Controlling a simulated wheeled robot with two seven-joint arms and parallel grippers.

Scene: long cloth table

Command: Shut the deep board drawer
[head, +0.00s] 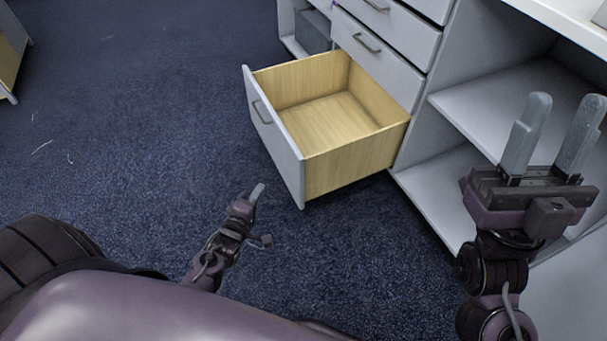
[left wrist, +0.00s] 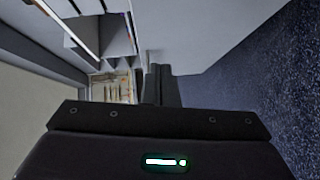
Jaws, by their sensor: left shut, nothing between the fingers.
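The deep board drawer (head: 273,138) is pulled well out of the white cabinet, at the bottom of a drawer stack. It has a white front, a grey bar handle (head: 261,112) and light wooden sides and floor; it is empty. My left gripper (head: 258,191) is shut and empty, low over the carpet, just left of the front panel's near lower corner in the picture, seemingly apart from it. Its closed fingers also show in the left wrist view (left wrist: 161,84), beside a pale grey panel. My right gripper (head: 552,135) is open and empty, before the cabinet's open shelves.
Closed drawers (head: 378,55) with bar handles sit above the open one. Open shelves (head: 500,100) lie to the right, under a white top (head: 570,18). Another piece of furniture (head: 10,50) stands at the far left.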

